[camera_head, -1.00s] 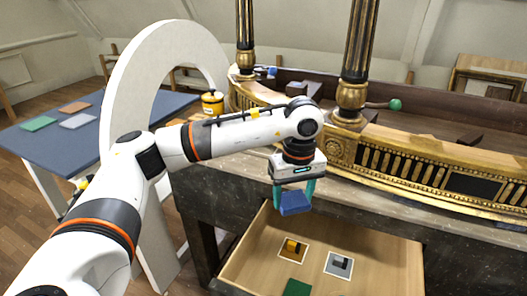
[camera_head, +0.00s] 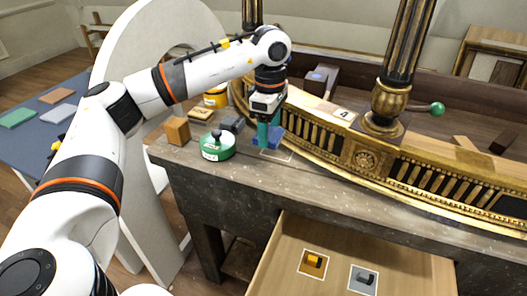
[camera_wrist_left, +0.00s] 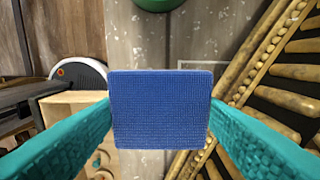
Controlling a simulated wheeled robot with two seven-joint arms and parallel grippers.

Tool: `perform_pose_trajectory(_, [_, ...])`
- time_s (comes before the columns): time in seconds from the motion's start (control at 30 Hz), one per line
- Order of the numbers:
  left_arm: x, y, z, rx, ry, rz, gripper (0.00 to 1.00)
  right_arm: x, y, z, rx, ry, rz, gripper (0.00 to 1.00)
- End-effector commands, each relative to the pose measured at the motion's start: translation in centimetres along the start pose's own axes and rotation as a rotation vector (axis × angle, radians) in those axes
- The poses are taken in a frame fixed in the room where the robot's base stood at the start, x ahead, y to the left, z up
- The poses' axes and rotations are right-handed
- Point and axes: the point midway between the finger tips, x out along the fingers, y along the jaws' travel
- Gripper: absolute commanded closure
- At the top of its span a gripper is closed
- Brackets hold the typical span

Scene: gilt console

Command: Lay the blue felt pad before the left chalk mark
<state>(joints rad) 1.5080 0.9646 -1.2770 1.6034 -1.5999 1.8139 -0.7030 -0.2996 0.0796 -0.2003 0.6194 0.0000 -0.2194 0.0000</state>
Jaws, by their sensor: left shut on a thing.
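My left gripper (camera_head: 268,134) is shut on the blue felt pad (camera_head: 276,138), which hangs between its teal fingers. In the left wrist view the pad (camera_wrist_left: 160,110) fills the middle, with a finger at each side. The gripper is over the bench top, beside the gilt front rail. A thin pale chalk outline (camera_head: 290,157) lies on the bench just by the pad; part of it shows in the left wrist view (camera_wrist_left: 196,65). The pad hides some of the outline. I cannot tell whether the pad touches the bench. My right gripper is not in view.
A green round tin (camera_head: 217,149), a wooden block (camera_head: 177,131) and a yellow tin (camera_head: 215,98) stand close to the left of the gripper. The gilt console (camera_head: 365,160) borders it on the right. An open drawer (camera_head: 318,285) below holds two picture cards.

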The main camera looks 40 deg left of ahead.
Motion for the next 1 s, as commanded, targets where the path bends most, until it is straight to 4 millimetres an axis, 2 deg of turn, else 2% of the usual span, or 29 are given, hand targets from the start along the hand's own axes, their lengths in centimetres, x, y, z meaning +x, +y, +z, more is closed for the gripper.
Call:
perform_pose_trajectory(0.1, [2.0, 0.1, 0.1, 0.000, -0.001, 0.003, 0.59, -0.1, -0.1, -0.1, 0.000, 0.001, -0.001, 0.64])
perform_pose_trajectory(0.27, [3.5, 0.1, 0.1, 0.000, -0.001, 0.002, 0.59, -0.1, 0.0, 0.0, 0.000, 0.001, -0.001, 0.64])
perform_pose_trajectory(0.5, [7.2, 0.1, 0.0, 0.001, -0.001, 0.003, 0.59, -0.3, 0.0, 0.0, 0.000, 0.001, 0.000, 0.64])
perform_pose_trajectory(0.6, [7.9, 0.1, 0.0, 0.001, 0.000, 0.001, 0.59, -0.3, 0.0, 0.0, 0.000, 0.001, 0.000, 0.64])
perform_pose_trajectory(0.97, [8.3, 0.0, 0.0, 0.001, 0.000, 0.001, 0.59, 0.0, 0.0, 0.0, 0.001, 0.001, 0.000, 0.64])
perform_pose_trajectory(1.0, [8.3, 0.0, 0.0, 0.001, 0.000, 0.000, 0.34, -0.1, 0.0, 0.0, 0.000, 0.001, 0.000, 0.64])
